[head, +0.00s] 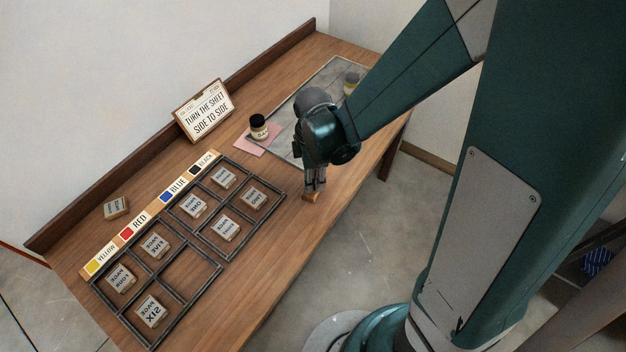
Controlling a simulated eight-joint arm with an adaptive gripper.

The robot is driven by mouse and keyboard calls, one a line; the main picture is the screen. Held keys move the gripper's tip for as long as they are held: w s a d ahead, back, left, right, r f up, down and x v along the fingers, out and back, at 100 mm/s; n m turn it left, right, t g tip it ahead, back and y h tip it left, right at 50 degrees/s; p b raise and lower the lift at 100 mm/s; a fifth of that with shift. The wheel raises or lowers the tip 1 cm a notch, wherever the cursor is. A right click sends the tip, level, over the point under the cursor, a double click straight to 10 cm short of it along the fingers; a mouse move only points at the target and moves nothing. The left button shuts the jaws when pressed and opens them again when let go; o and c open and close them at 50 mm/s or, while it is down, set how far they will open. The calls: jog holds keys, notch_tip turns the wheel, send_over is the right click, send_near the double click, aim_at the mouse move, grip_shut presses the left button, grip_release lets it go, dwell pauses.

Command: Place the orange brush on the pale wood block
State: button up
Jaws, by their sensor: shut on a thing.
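My gripper (314,187) points down over the table's front edge, right of the black frames. It is shut on a small orange-brown thing (310,197) at its fingertips. This may be the orange brush, but the fingers cover much of it and its shape is too small to tell. I cannot tell whether it touches the table. No other orange brush shows. A pale block (116,207) with dark marks lies alone at the table's left. Which block is the pale wood block is not clear.
Two black divided frames (190,286) hold several lettered pale blocks; one compartment is empty. A colour-label strip (150,213) lies behind them.

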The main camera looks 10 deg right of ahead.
jog(key=shift+f, duration=0.2)
jog(key=o, duration=0.9)
jog(key=shift+r, duration=0.25)
jog(key=shift+r+p, duration=1.15)
jog(key=shift+r, duration=4.8)
